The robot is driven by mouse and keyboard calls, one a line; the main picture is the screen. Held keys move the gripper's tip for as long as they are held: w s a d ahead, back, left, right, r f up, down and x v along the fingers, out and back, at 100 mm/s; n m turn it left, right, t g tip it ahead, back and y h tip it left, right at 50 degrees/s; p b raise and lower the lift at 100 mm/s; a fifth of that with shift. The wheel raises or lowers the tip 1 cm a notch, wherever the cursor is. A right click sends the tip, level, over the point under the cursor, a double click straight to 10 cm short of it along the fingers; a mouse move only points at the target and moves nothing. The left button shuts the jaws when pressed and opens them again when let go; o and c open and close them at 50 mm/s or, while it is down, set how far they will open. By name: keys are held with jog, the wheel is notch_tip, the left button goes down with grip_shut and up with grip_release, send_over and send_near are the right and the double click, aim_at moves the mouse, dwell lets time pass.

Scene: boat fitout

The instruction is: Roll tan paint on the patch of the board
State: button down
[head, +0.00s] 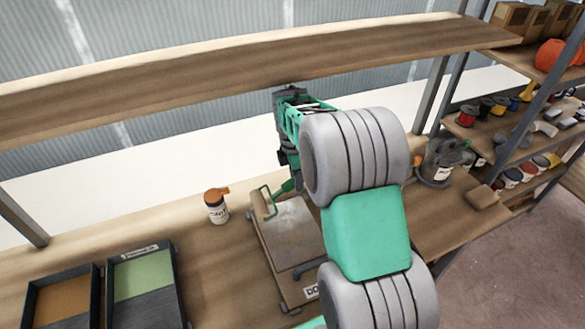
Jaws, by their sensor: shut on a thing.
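My gripper (289,166) is partly hidden behind my arm, above the far edge of the board. It is shut on a paint roller, whose green handle (284,187) shows just below it. The roller's tan sleeve (262,203) is at the board's far left corner; I cannot tell if it touches the surface. The board (292,232) is grey and lies on the bench, its right side hidden by my arm. I cannot make out a separate patch on it. A dark tray with tan-brown paint (62,298) is at the lower left.
A second tray with green paint (144,276) stands beside the tan one. A white jar with an orange-brown cap (216,206) stands left of the board. A long wooden shelf (230,65) hangs over the bench (205,262). A grey-green machine (440,160) stands at right.

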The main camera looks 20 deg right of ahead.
jog(key=shift+w+d+f+n, duration=0.2)
jog(key=shift+w+n, duration=0.1)
jog(key=shift+w, duration=0.1)
notch_tip(320, 180, down, 7)
jog(key=b, duration=0.6)
jog(key=shift+s+f+b, duration=0.1)
jog(key=shift+f+b, duration=0.3)
jog(key=shift+f, duration=0.55)
jog(key=shift+d, duration=0.2)
jog(key=d+p, duration=0.1)
jog(key=d, duration=0.3)
jog(key=shift+d+r, duration=0.15)
jog(key=shift+d, duration=0.15)
jog(key=shift+d, duration=0.1)
jog(key=shift+d+p, duration=0.45)
jog(key=shift+d, duration=1.85)
